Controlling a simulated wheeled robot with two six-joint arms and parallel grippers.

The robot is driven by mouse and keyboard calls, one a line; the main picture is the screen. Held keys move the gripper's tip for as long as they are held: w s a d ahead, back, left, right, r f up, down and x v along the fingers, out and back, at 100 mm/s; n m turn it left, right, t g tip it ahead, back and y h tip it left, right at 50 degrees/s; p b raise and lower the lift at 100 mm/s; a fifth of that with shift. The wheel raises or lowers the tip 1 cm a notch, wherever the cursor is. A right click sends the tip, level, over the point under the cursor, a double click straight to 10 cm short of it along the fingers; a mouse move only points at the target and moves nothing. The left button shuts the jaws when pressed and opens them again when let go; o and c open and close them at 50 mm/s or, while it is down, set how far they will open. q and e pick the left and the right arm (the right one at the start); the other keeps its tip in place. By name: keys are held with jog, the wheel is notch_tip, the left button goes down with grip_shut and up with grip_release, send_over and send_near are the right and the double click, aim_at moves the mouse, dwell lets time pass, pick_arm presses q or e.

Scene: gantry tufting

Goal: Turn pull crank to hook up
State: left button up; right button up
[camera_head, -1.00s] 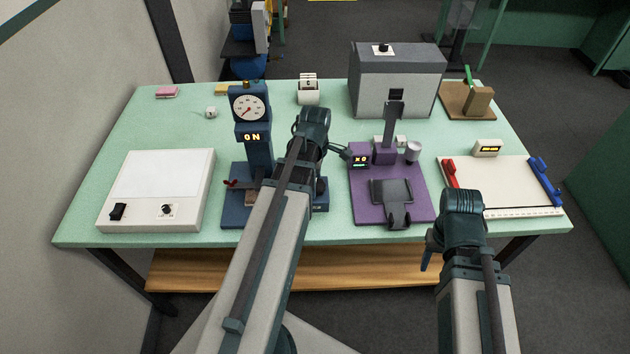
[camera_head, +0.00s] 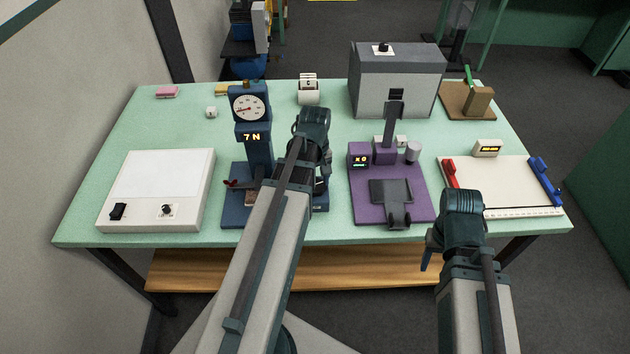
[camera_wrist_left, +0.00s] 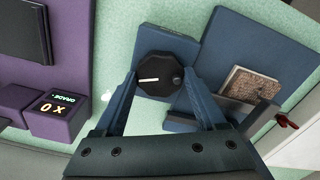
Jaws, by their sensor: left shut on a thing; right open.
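The blue pull tester (camera_head: 258,165) stands left of the middle of the table, with a round dial (camera_head: 249,108) and a display (camera_head: 252,136) reading 7 N. Its black octagonal crank knob (camera_wrist_left: 160,78) with a white line shows in the left wrist view. My left gripper (camera_wrist_left: 161,74) is shut on this knob, one finger on each side. In the head view my left arm hides the knob. A brown sample pad (camera_wrist_left: 247,84) and a small red part (camera_wrist_left: 287,122) show on the tester. My right gripper (camera_head: 430,250) is open and empty at the table's front edge.
A purple device (camera_head: 390,195) with an X0 display stands right of the tester. A white light box (camera_head: 157,190) is at left, a grey box (camera_head: 398,80) at the back. A cream board (camera_head: 510,187) with red and blue clamps is at right.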

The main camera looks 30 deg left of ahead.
pick_arm(q)
jog(key=m, duration=0.4)
jog(key=shift+m, duration=0.3)
jog(key=m, duration=0.5)
jog(key=shift+m, duration=0.3)
jog(key=m, duration=1)
jog(key=shift+m, duration=0.4)
jog(key=m, duration=2)
jog(key=shift+m, duration=0.4)
